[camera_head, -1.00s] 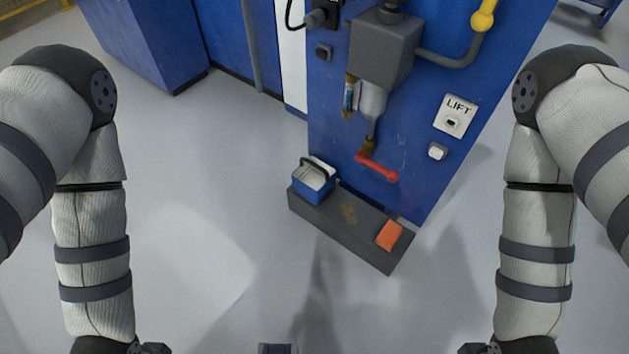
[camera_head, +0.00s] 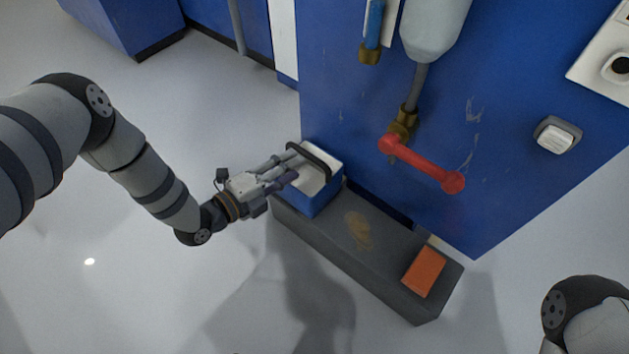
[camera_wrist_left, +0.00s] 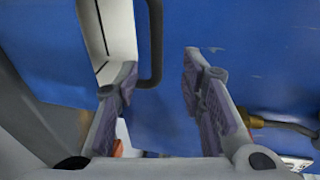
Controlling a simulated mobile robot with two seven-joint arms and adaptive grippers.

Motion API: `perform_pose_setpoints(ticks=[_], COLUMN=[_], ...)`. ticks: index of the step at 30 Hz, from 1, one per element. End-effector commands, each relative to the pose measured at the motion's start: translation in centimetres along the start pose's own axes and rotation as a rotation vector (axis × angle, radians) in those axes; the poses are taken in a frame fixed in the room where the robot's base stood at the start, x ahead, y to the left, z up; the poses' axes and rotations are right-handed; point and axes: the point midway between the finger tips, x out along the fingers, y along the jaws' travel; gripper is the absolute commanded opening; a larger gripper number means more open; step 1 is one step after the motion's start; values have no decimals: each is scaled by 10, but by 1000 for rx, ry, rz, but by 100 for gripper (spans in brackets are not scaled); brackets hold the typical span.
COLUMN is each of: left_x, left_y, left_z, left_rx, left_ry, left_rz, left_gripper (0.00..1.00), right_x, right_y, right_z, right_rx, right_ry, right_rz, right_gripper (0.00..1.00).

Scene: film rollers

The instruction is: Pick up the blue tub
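My left gripper (camera_head: 290,168) is at the tub's left side, close to the handle, and overlaps the tub's rim in the head view. In the left wrist view its two fingers (camera_wrist_left: 162,72) are apart, with the handle (camera_wrist_left: 155,42) showing just beyond the gap between them. I cannot tell whether a finger touches it. My right gripper is out of view.
The grey step (camera_head: 385,262) also bears an orange block (camera_head: 424,271) at its right end. A red lever (camera_head: 422,165) on a brass valve sticks out from the blue cabinet (camera_head: 350,100) above the step. The floor (camera_head: 130,290) to the left is clear.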

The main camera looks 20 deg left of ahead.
Motion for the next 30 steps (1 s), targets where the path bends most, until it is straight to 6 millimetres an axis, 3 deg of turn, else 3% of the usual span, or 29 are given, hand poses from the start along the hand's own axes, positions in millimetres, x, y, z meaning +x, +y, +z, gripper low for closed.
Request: perform_pose_setpoints(ticks=[12,19,20,24,30], left_x=[66,70,70,70,69], left_y=[8,3,3,4,4], left_z=[-2,-2,-2,-2,-2], left_rx=[-4,-3,-3,-4,-4], left_ry=[0,0,0,1,1], left_rz=[6,5,5,5,5], left_gripper=[36,36,34,2,0], right_x=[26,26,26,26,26], right_y=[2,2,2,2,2], right_z=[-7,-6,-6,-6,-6], right_rx=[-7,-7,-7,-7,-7], right_ry=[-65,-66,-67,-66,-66], right_rz=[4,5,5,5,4], right_gripper=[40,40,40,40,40])
